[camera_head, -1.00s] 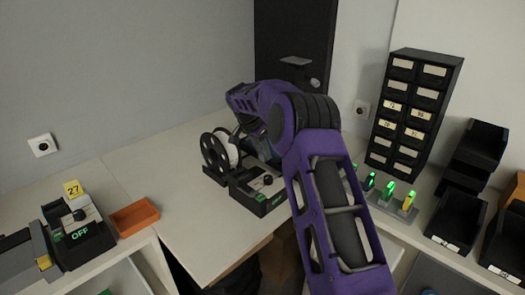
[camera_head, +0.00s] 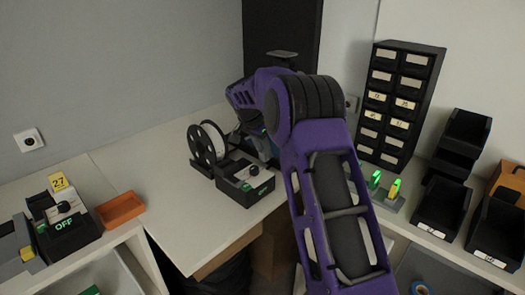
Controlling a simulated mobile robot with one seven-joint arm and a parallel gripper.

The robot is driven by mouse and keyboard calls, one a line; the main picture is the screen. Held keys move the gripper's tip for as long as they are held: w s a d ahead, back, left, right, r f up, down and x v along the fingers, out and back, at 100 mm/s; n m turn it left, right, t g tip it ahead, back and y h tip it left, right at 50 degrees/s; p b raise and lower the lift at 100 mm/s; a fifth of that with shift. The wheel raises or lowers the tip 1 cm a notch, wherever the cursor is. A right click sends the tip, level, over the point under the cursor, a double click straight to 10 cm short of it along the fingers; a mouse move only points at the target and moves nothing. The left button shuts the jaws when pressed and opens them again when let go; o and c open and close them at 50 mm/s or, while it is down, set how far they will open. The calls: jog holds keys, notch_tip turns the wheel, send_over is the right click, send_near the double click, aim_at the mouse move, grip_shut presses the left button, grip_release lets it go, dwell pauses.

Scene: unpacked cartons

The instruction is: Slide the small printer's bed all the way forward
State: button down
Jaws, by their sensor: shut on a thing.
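The small printer is partly hidden behind my purple arm. Its black base (camera_head: 240,187) with a dark knob and a small green display stands near the table's front edge. A spool (camera_head: 207,145) with black flanges and white filament stands at its left rear. My gripper (camera_head: 263,149) is at the printer, just behind and right of the base's front part. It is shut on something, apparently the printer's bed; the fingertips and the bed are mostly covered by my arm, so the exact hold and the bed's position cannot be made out.
The white table (camera_head: 150,150) is clear left of the printer. An orange tray (camera_head: 120,210) and a device marked OFF (camera_head: 68,230) with a 27 tag stand at left. At right are a drawer cabinet (camera_head: 400,100), green-lit items (camera_head: 393,190) and black bins (camera_head: 440,208).

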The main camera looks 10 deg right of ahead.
jog(key=c, duration=0.5)
grip_release()
jog(key=shift+s+d, duration=0.15)
jog(key=shift+s, duration=0.05)
jog(key=shift+r, duration=0.1)
jog(key=shift+r, duration=0.3)
jog(key=p+v, duration=0.1)
jog(key=v, duration=1.5)
jog(key=shift+a+r, duration=0.25)
jog(key=shift+r, duration=0.05)
